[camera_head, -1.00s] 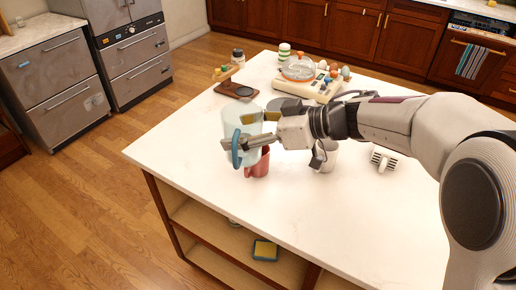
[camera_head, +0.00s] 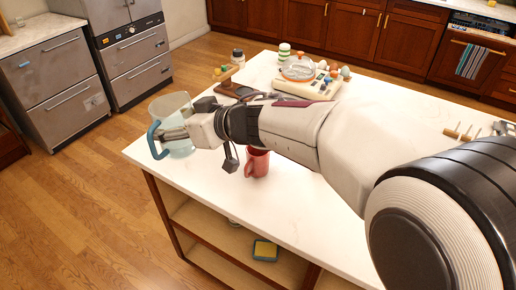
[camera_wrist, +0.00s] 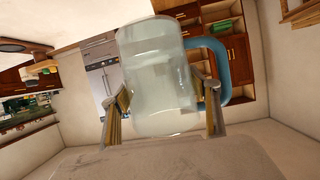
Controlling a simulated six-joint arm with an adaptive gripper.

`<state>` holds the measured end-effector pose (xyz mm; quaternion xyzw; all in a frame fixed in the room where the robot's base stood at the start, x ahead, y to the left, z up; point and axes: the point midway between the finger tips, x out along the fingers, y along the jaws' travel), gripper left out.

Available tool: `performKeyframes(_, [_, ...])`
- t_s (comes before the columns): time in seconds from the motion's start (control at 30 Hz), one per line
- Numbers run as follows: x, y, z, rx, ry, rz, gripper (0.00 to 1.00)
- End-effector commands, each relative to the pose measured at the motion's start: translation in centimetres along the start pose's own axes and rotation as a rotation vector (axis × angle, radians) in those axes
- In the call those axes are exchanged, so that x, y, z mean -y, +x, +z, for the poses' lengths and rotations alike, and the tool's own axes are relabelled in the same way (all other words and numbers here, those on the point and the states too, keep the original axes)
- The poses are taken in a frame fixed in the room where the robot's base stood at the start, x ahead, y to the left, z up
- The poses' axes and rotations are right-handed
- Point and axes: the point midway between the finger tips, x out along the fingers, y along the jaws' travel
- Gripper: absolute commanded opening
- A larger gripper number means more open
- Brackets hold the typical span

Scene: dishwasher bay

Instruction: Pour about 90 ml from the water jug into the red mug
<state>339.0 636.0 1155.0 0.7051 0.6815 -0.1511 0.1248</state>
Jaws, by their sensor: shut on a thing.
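The water jug (camera_head: 176,112) is a clear, pale vessel with a blue handle. My gripper (camera_head: 178,136) is shut on it and holds it near the left edge of the white counter, apparently above the surface. In the wrist view the jug (camera_wrist: 155,80) sits between my two fingers (camera_wrist: 163,112), with its blue handle to the right. How much water is inside is hard to tell. The red mug (camera_head: 257,162) stands upright on the counter, to the right of and nearer than the jug. My arm hides part of its top. The inside of the mug is not visible.
The white island counter (camera_head: 200,185) is clear around the mug's front. A board with a wooden-handled item (camera_head: 228,84), a small jar (camera_head: 238,57), a kitchen scale (camera_head: 300,85) with a glass bowl and a striped container (camera_head: 284,52) stand at the back. A rack (camera_head: 480,130) is at right.

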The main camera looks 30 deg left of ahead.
Motion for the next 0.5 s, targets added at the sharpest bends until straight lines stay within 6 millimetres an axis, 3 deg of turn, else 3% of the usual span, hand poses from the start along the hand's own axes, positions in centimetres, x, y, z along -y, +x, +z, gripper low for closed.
performKeyframes(0.5, [1.6,2.6,0.3,-0.006,0.051,0.121,0.30])
